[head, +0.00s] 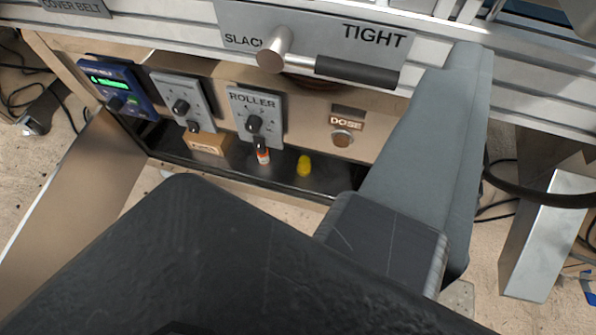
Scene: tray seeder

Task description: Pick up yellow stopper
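The yellow stopper (304,166) stands on a dark shelf (330,178) below the panel, right of the small orange-and-white bottle (263,156). It looks upright and free, with open shelf around it. My dark and grey arm parts fill the lower middle and right of the view, nearer to me than the shelf. No fingertips can be made out, so whether my gripper is open or shut does not show. Nothing touches the stopper.
A small cardboard box (208,143) sits on the shelf at left. Above are a ROLLER knob panel (257,115), a DOSE button (342,138) and a blue display unit (118,90). A SLACK/TIGHT lever (355,70) juts out above the shelf. Cables lie on the floor.

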